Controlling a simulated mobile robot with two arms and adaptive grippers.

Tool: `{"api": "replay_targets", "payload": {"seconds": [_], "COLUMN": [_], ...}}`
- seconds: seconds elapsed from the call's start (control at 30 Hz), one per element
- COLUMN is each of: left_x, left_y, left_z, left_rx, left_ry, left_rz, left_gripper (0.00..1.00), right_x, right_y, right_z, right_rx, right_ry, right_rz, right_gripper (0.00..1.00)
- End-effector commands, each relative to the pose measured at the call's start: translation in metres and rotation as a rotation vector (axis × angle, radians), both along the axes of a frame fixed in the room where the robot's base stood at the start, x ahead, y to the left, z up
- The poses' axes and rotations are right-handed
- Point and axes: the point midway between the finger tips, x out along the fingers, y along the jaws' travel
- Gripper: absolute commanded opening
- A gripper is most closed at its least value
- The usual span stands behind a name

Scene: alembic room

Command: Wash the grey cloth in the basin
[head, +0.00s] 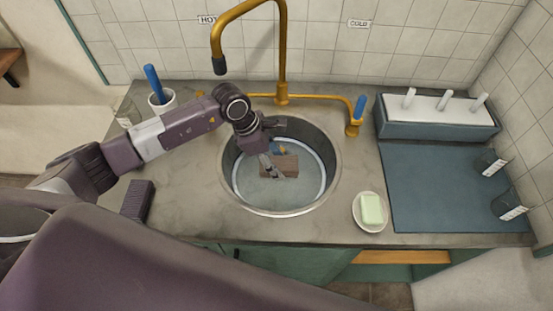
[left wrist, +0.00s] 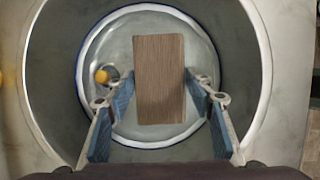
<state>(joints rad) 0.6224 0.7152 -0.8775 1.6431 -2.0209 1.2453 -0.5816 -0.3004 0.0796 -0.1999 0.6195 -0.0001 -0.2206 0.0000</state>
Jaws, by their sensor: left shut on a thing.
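A grey-brown, ribbed rectangular piece, which looks like the grey cloth (head: 287,165), is inside the round metal basin (head: 328,150). In the left wrist view the cloth (left wrist: 160,75) lies between my two fingers. My left gripper (head: 274,168) reaches down into the basin and is shut on the cloth. The basin has a pale, glassy round area with a blue rim; I cannot tell how deep any water is. A small yellow round thing (left wrist: 102,76) is in the basin, left of the cloth in the wrist view. My right gripper is not in view.
A brass faucet (head: 283,60) with a blue-handled tap (head: 359,108) stands behind the basin. Soap on a dish (head: 371,209) is right of it. A dark ribbed block (head: 137,201) and a cup with a blue handle (head: 161,101) are left. A blue-grey mat (head: 430,190) lies right.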

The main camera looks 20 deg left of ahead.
Motion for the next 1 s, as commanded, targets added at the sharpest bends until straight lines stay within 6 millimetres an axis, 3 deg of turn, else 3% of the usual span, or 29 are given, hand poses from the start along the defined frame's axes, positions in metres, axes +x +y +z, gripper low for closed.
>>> {"api": "replay_targets", "payload": {"seconds": [0.03, 1.0], "left_x": [0.000, 0.000], "left_y": [0.000, 0.000], "left_z": [-0.011, -0.107], "left_rx": [0.000, 0.000], "left_ry": [0.000, -0.001], "left_rz": [0.000, -0.001], "left_gripper": [0.29, 0.29], "right_x": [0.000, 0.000], "right_y": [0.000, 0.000], "right_z": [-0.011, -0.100], "right_rx": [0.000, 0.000], "right_ry": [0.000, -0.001], "right_rz": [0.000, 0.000], "right_gripper": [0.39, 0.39]}}
